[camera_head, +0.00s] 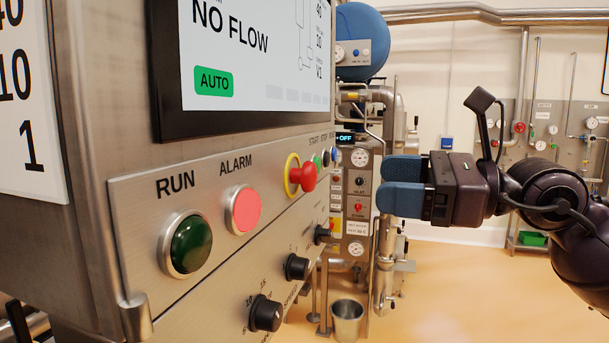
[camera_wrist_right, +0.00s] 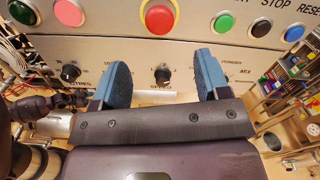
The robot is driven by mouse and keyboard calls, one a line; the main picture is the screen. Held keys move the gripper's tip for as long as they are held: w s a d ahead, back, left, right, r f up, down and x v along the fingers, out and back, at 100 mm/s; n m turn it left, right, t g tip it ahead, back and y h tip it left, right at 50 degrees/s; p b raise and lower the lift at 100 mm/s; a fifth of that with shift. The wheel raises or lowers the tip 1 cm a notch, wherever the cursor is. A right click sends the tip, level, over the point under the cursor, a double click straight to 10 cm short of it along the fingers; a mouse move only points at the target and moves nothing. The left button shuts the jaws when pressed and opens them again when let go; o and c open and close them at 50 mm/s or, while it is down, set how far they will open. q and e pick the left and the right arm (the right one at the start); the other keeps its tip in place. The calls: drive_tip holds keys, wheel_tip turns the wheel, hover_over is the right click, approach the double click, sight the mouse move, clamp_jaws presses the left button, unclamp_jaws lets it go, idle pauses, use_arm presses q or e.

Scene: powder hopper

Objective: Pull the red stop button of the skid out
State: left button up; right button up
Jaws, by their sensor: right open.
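The red stop button (camera_head: 308,178) is a mushroom knob on a yellow ring, on the skid's steel control panel (camera_head: 140,215). In the right wrist view the red button (camera_wrist_right: 159,17) is at the top, its upper edge cut off by the frame. My right gripper (camera_head: 384,184) has blue finger pads and is to the right of the button in the head view, apart from it. In the right wrist view the gripper (camera_wrist_right: 160,80) is open and empty, its fingers spread below the button. My left gripper is not in view.
A green RUN lamp (camera_head: 191,246), a pink-red ALARM lamp (camera_head: 246,210) and black knobs (camera_head: 266,314) are on the same panel. A screen (camera_head: 255,50) reading NO FLOW is above. A metal bucket (camera_head: 347,318) stands on the floor behind. Open space surrounds my right gripper.

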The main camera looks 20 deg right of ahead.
sight(316, 177)
drive_tip(key=p+x, duration=0.2)
drive_tip(key=x, duration=0.7)
drive_tip(key=shift+w+a+r+p, duration=0.1)
drive_tip(key=shift+w+a+p, duration=0.1)
drive_tip(key=shift+p, duration=0.2)
drive_tip(key=shift+w+a, duration=0.25)
drive_tip(key=shift+a, duration=0.25)
drive_tip(key=shift+c, duration=0.3)
